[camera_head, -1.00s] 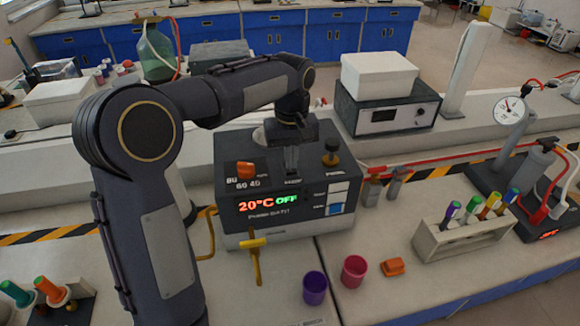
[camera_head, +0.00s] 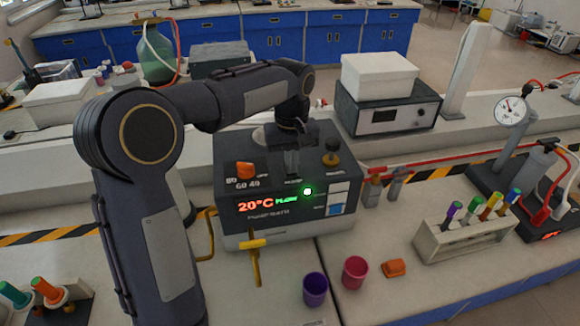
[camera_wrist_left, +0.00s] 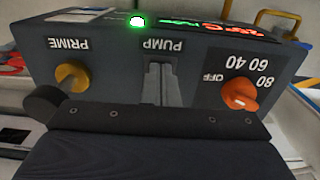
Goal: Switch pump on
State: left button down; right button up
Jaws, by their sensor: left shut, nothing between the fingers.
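The dark bath unit (camera_head: 229,183) stands on the bench with a front display (camera_head: 268,202) reading 20°C in red and FLOW in green. A green lamp (camera_head: 307,191) glows on its front; it also shows in the left wrist view (camera_wrist_left: 138,21). My left gripper (camera_head: 291,172) is shut and empty, with its fingers over the unit's top. In the left wrist view, the fingers (camera_wrist_left: 162,72) are at the PUMP label (camera_wrist_left: 162,45); the pump switch itself is hidden. My right gripper is not in view.
An orange knob (camera_head: 245,170) and a brass PRIME knob (camera_head: 331,156) flank the fingers. A yellow tap (camera_head: 254,250) projects at the front. Purple (camera_head: 315,289) and red (camera_head: 354,271) cups stand before the unit. A tube rack (camera_head: 462,238) is at right.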

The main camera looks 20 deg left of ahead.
pick_arm(q)
notch_tip(320, 180, up, 7)
jog(key=p, duration=0.6)
dwell(0.3)
dwell(0.4)
jog(key=s+r+m+t+h, duration=0.2)
jog(key=s+m+t, duration=0.1)
jog(key=s, duration=1.1)
jog(key=s+d+f+m+t+h, duration=0.1)
jog(key=s+f, duration=0.2)
jog(key=s, duration=0.3)
jog(key=s+d+f+m+t+b, duration=0.1)
jog(key=s+d+f, duration=0.1)
jog(key=s, duration=0.4)
jog(key=shift+d+f+m+t+h, duration=0.15)
jog(key=shift+f+m+t+h, duration=0.2)
jog(key=shift+f, duration=0.3)
